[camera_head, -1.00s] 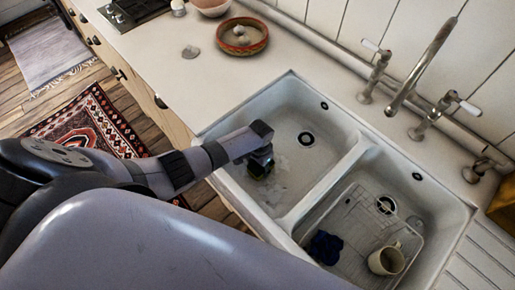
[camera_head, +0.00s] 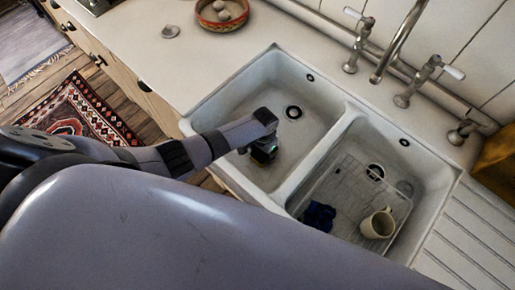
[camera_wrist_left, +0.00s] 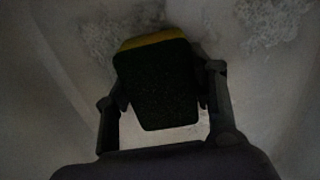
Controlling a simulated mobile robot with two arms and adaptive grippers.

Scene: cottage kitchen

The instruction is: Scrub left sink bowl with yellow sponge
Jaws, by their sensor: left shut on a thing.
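The left sink bowl (camera_head: 308,133) is white with a dark drain. My left gripper (camera_head: 264,151) reaches down into this bowl from the left, near its floor and left of the drain. In the left wrist view the gripper (camera_wrist_left: 160,92) is shut on the sponge (camera_wrist_left: 156,88), its fingers on both sides. The sponge shows a dark scouring face and a thin yellow edge at the top. Pale foamy patches (camera_wrist_left: 268,22) lie on the bowl's surface beyond it. The sponge's contact with the bowl floor is hard to tell. My right gripper is out of view.
A divider separates the right bowl, which holds a wire rack (camera_head: 345,190), a cream mug (camera_head: 377,224) and a dark blue cloth (camera_head: 319,216). Taps (camera_head: 410,88) stand behind. A patterned bowl (camera_head: 222,15) sits on the counter (camera_head: 195,62); the counter left of the sink is mostly clear.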

